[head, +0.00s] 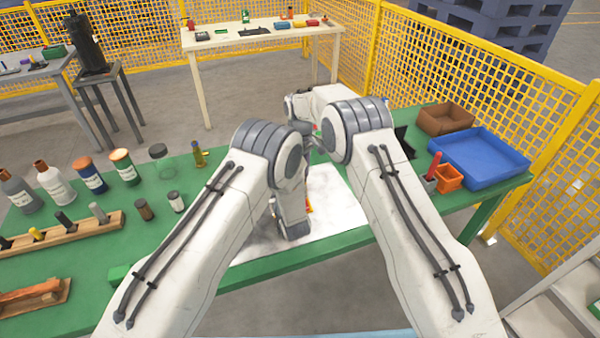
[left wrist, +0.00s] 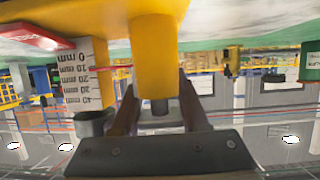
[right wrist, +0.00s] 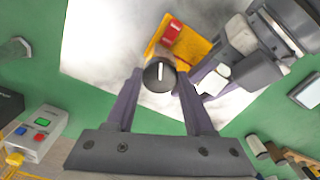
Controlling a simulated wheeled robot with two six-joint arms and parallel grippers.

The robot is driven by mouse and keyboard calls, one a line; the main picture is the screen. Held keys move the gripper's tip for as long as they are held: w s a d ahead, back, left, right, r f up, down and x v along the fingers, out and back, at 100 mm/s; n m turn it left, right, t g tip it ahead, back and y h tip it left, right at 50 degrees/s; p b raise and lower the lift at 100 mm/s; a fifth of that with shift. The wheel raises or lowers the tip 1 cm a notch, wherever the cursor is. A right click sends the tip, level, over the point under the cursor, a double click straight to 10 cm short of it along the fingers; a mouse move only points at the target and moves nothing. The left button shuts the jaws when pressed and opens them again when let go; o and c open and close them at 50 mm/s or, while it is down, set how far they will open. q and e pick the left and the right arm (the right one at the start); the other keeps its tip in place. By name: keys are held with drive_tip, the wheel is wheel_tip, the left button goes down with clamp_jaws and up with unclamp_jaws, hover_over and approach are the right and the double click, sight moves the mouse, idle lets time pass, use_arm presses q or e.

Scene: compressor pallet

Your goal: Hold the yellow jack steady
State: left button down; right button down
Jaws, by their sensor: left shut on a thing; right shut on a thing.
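The yellow jack (right wrist: 196,45) stands on a white sheet (right wrist: 105,45); a red part (right wrist: 172,31) is on its top. In the head view my arms hide nearly all of it. In the left wrist view its yellow body (left wrist: 100,12) fills the top, with a millimetre scale (left wrist: 85,72) beside it. My left gripper (left wrist: 158,88) is shut on the jack's yellow post, one finger on each side. My right gripper (right wrist: 160,74) is shut around the jack's black knob (right wrist: 159,76), which has a white line. Both grippers' fingertips are hidden in the head view.
On the green table (head: 100,225), bottles and a wooden rack (head: 60,228) stand to the left. A blue tray (head: 480,158), a brown bin (head: 445,119) and an orange bin (head: 449,178) are at the right. A box with coloured buttons (right wrist: 38,133) shows in the right wrist view.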

drive_tip(key=m, duration=0.5)
drive_tip(key=shift+r+m, duration=0.15)
drive_tip(key=shift+m, duration=0.15)
drive_tip(key=m, duration=1.1)
drive_tip(key=shift+m, duration=0.4)
drive_tip(key=m, duration=0.5)
drive_tip(key=shift+m, duration=0.4)
drive_tip(key=shift+c, duration=1.3)
unclamp_jaws()
